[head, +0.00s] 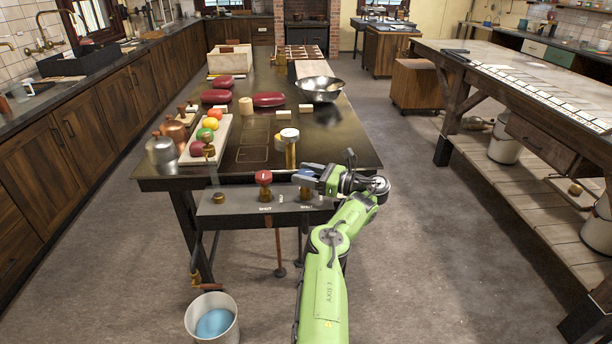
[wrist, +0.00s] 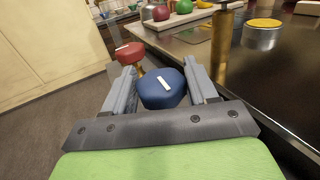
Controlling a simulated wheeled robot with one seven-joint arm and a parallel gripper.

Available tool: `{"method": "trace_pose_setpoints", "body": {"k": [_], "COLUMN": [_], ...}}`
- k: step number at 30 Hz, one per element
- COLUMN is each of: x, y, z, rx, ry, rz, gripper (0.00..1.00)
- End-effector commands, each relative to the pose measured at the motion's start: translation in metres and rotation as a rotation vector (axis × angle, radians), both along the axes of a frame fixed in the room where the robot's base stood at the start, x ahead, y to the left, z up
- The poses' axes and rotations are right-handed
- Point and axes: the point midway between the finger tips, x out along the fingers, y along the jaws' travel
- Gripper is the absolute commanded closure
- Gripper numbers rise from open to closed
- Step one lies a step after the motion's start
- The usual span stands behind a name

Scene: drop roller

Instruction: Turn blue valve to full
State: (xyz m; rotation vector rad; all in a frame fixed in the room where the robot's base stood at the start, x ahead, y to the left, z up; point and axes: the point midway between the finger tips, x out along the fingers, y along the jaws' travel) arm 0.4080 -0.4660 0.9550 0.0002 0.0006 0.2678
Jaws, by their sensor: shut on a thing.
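The blue valve (wrist: 160,90) is a round blue knob with a white mark on its top. In the wrist view it sits between the two fingers of my gripper (wrist: 158,86), which are closed on its sides. The white mark runs slightly slanted across the knob. In the head view my gripper (head: 308,178) is at the right part of the grey valve panel (head: 240,208), and the blue knob is mostly hidden by it. "SHUT" labels show on the panel's front. A red valve (head: 264,177) stands to the left and is free of my gripper.
A brass post (head: 290,154) stands close behind my gripper. A bucket with blue liquid (head: 212,318) is on the floor below the panel's left end.

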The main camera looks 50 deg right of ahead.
Motion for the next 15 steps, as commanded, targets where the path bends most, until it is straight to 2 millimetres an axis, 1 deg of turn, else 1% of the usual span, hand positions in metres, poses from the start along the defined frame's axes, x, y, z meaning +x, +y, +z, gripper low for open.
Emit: {"method": "trace_pose_setpoints", "body": {"k": [4, 5, 8, 9, 15], "x": [0.0009, 0.0009, 0.0008, 0.0007, 0.0005], "y": [0.0001, 0.0001, 0.0001, 0.0002, 0.0001], "z": [0.0015, 0.0015, 0.0013, 0.0012, 0.0008], "rx": [0.001, 0.001, 0.001, 0.001, 0.0], "ry": [-0.002, -0.002, -0.002, -0.002, -0.001], "rz": [-0.001, -0.001, -0.001, -0.001, -0.001], "gripper": [0.73, 0.4, 0.24, 0.23, 0.23]}}
